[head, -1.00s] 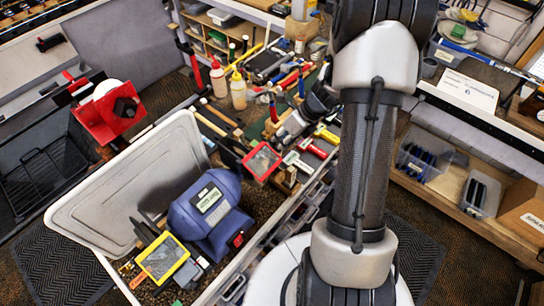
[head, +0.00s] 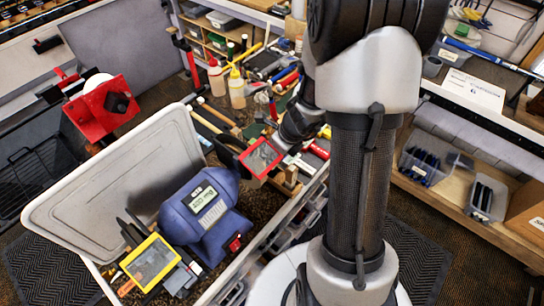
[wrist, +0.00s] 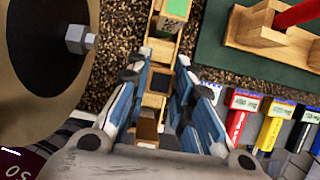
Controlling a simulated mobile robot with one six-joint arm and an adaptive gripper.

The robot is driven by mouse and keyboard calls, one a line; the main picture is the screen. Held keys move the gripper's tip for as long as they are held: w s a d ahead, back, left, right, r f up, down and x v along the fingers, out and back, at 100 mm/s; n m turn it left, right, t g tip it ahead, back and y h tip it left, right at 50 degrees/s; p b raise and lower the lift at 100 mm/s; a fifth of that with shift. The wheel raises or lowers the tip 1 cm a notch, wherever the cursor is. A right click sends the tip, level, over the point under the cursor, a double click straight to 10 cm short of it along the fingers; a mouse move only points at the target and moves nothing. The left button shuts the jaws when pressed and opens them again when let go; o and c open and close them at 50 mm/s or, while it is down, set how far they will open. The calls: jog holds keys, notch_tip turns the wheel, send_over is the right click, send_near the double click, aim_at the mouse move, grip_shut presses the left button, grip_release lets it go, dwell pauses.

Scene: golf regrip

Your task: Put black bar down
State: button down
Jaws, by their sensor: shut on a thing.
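My gripper (wrist: 157,75) shows in the wrist view with its blue-sided fingers on either side of a narrow gap. A small dark square face of the black bar (wrist: 155,100) shows between them; most of the bar cannot be made out. Beyond the fingertips is a wooden block with a green top (wrist: 173,14). In the head view my gripper (head: 290,140) is over the cluttered bench, just right of the red-framed shield (head: 262,158). The bar cannot be told apart there.
A blue bench grinder (head: 205,215) with a yellow-framed shield (head: 153,262) stands left of my gripper. A tan wheel with a bolt (wrist: 50,60) is close at left in the wrist view. Several coloured-handled tools (wrist: 270,125) lie at right. Bare brown bench surface (wrist: 120,30) shows between.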

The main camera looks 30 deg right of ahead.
jog(key=c, duration=1.4)
grip_release()
jog(key=shift+f, duration=0.1)
jog(key=shift+r, duration=0.3)
jog(key=p+v, duration=0.6)
jog(key=v, duration=0.5)
jog(key=shift+s+d+r+p, duration=0.1)
jog(key=shift+r+p, duration=0.25)
